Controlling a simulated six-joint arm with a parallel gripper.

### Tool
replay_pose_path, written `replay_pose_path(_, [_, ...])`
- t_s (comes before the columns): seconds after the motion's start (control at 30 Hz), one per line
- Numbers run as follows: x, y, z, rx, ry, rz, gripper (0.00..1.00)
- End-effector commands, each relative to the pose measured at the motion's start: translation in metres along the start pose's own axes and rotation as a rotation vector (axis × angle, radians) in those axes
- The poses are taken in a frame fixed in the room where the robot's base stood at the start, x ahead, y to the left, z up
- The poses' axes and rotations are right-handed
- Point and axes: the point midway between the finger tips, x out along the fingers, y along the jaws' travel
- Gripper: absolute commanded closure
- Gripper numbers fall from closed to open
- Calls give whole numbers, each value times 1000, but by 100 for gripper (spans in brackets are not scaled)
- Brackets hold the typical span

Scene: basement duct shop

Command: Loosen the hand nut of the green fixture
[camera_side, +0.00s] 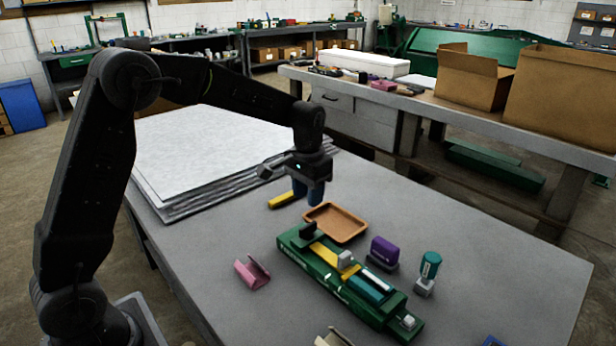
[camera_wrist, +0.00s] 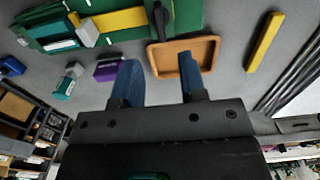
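The green fixture (camera_side: 329,280) lies on the grey table, with a yellow strip and a teal block along it. It shows at the upper left of the wrist view (camera_wrist: 190,16). A black knob-like part (camera_side: 307,231) stands at its end near the tray; it also shows in the wrist view (camera_wrist: 160,22). A pale grey block (camera_side: 345,259) sits mid-fixture, and a small pale piece (camera_side: 408,321) is at the near end. I cannot tell for certain which is the hand nut. My gripper (camera_side: 308,194) is open and empty, above the table beyond the fixture; its blue fingers (camera_wrist: 158,78) are apart.
An orange-brown tray (camera_side: 361,235) lies between fixture and gripper. A yellow bar (camera_side: 284,199) lies by the gripper. A purple block (camera_side: 384,250) and teal-topped piece (camera_side: 430,265) stand right of the fixture; a pink bracket (camera_side: 252,272) lies left. Stacked sheets (camera_side: 205,150) cover the table's back left.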

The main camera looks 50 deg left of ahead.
Motion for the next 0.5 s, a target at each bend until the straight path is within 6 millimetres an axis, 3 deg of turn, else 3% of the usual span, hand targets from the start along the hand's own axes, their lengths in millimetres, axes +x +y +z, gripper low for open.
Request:
replay_pose_path(0.2, [-35, 0, 0, 0, 2, 0, 62])
replay_pose_path(0.5, [-46, 0, 0, 0, -1, 0, 62])
